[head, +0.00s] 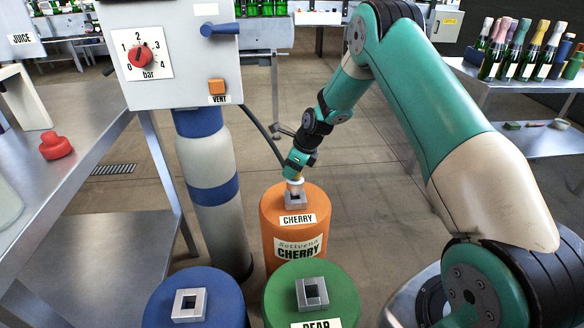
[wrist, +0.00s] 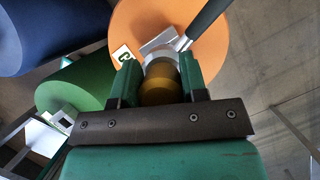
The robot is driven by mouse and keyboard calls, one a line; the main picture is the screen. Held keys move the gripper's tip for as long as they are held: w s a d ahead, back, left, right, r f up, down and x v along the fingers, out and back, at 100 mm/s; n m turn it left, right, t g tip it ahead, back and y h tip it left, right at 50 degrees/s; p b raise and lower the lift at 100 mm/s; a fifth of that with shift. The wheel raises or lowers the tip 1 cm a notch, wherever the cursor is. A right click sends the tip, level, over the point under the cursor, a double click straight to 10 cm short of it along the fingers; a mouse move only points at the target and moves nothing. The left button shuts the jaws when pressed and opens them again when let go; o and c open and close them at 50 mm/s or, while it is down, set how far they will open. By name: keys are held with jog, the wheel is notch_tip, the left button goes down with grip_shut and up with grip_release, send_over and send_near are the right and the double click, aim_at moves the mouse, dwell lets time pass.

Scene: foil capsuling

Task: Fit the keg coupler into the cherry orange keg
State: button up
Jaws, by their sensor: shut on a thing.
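The orange keg labelled CHERRY (head: 282,228) stands on the floor at the middle of the head view, with a grey square fitting on top. My gripper (head: 296,176) is directly above that fitting. In the wrist view my gripper (wrist: 160,82) is shut on the keg coupler (wrist: 160,92), which has a brass-coloured round body, a pale ring and a dark hose or handle going up right. The orange keg top (wrist: 205,20) shows behind it. The coupler's lower end is at or just over the grey fitting; I cannot tell whether it is seated.
A green keg labelled PEAR (head: 335,300) and a blue keg (head: 225,305) stand in front, each with a square fitting. A dispensing unit with a pressure dial (head: 140,55) and an orange VENT button (head: 217,86) stands left. A bottle table (head: 530,85) is at right.

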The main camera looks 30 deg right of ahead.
jog(key=shift+f+b, duration=0.7)
jog(key=shift+f, duration=1.05)
jog(key=o, duration=1.2)
jog(key=shift+f, duration=0.1)
jog(key=shift+o, duration=0.2)
jog(key=p+v, duration=0.2)
jog(key=v, duration=1.5)
jog(key=shift+r, duration=0.2)
jog(key=shift+s, duration=0.1)
